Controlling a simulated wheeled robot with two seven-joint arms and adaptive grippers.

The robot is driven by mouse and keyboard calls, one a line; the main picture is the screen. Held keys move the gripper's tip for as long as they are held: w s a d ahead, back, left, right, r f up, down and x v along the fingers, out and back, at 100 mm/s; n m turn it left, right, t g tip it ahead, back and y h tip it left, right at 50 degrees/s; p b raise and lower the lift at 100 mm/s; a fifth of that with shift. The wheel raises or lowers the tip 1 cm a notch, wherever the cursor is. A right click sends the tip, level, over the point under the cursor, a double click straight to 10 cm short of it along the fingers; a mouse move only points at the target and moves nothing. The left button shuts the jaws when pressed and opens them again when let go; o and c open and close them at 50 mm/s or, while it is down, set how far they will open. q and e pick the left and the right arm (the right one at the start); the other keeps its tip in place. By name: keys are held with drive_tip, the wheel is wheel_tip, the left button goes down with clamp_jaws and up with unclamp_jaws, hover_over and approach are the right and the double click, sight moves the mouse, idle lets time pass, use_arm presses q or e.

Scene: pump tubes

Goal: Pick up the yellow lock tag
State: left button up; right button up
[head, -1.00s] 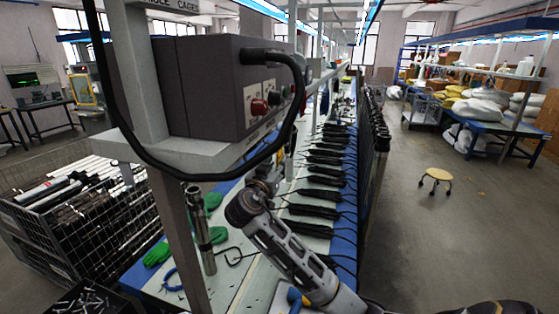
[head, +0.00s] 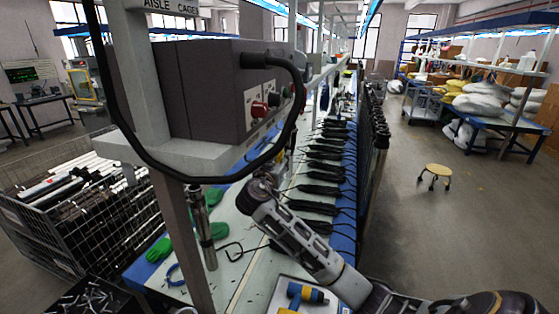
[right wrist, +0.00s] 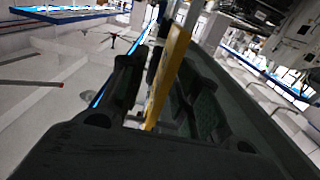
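The yellow lock tag (right wrist: 166,78) shows in the right wrist view as a long, narrow, tilted yellow strip between the dark fingers of my right gripper (right wrist: 162,88). The fingers are apart. The strip lies close to the right finger, and a light gap shows between it and the left finger. Whether it touches the right finger I cannot tell. In the head view my right arm reaches from the bottom up to the cable below the grey control box; its gripper and the tag are largely hidden there. My left gripper is out of view.
The grey control box (head: 218,90) and its thick black cable (head: 200,178) hang close to my right arm. Black pump tubes (head: 318,189) line the long table. A blue and yellow tool (head: 306,293) lies near the front. A wire cage (head: 40,240) stands left; the right aisle has a stool (head: 437,170).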

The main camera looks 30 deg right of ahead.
clamp_jaws()
drive_tip(key=shift+r, duration=0.2)
idle(0.4)
drive_tip(key=shift+d+r+b, duration=0.1)
drive_tip(key=shift+r+b, duration=0.4)
drive_tip(key=shift+b, duration=0.05)
drive_tip(key=s+d+b, duration=0.5)
drive_tip(key=s+d, duration=0.6)
drive_tip(key=s, duration=0.2)
drive_tip(key=shift+s+d, duration=0.25)
drive_tip(key=shift+s, duration=0.1)
